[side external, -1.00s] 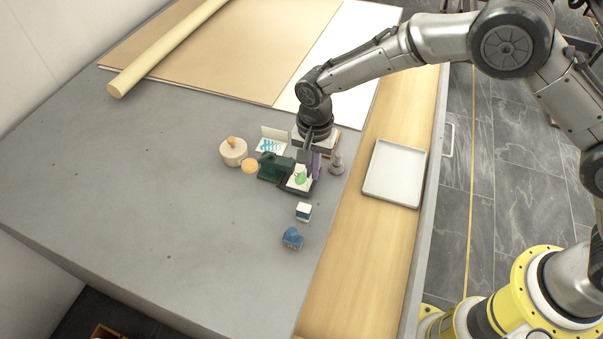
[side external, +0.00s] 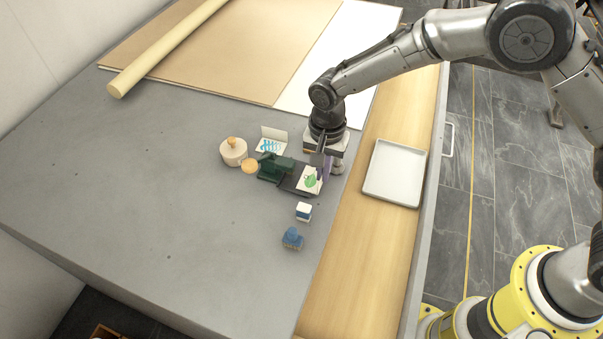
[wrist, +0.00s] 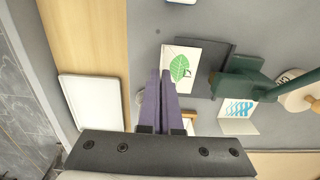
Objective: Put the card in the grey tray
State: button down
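The card (side external: 310,181) is white with a green leaf print; it also shows in the wrist view (wrist: 180,67). My gripper (side external: 325,166) has its purple fingers closed together on the card's near edge in the wrist view (wrist: 168,76). The card sits at the right side of the dark plate of a green press (side external: 272,166), partly off it. Its height above the plate is hard to tell. The light grey tray (side external: 371,187) lies empty on the wooden strip, right of my gripper. In the wrist view the tray (wrist: 68,99) is at left.
A folded card with a blue wave print (side external: 271,146), a round cream pot (side external: 233,153) and an orange disc (side external: 250,166) stand left and behind. A small white-and-blue block (side external: 303,211) and a blue stamp-like piece (side external: 292,238) are nearer. The table at left is clear.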

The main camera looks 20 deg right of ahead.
jog(key=shift+r, duration=2.5)
jog(key=shift+r, duration=0.2)
notch_tip(320, 180, up, 5)
jog(key=d, duration=0.1)
jog(key=s+d, duration=0.2)
jog(key=d, duration=2.4)
jog(key=shift+s+d+f, duration=0.1)
jog(key=shift+f, duration=5.05)
jog(key=shift+s+f, duration=0.1)
jog(key=shift+f, duration=5)
